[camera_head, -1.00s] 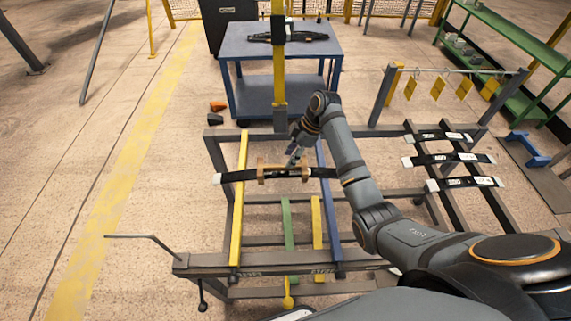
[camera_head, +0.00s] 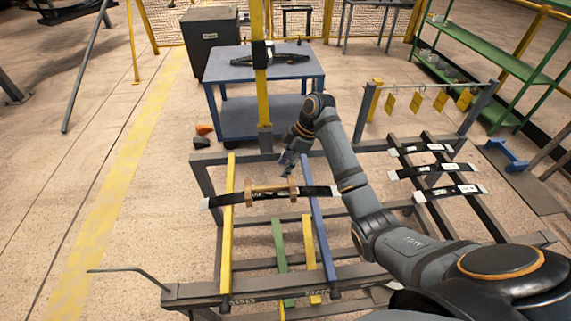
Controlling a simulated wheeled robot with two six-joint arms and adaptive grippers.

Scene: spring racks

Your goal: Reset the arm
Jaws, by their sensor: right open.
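My right arm comes in from the lower right, and its right gripper (camera_head: 287,166) is over the near rack, just above and behind the black spring bar. The gripper is open and apart from the bar, with nothing in it. The black spring bar (camera_head: 318,191) with white ends lies across the yellow and blue rails of the rack, with a wooden clamp piece (camera_head: 270,185) around its middle. My left gripper is not in view.
The near rack frame (camera_head: 190,292) fills the lower middle. A second rack at right holds several spring bars (camera_head: 450,192). A blue table (camera_head: 225,72) stands behind with a dark spring on it. A yellow post (camera_head: 262,100) stands before the table. Green shelves (camera_head: 480,48) are at back right.

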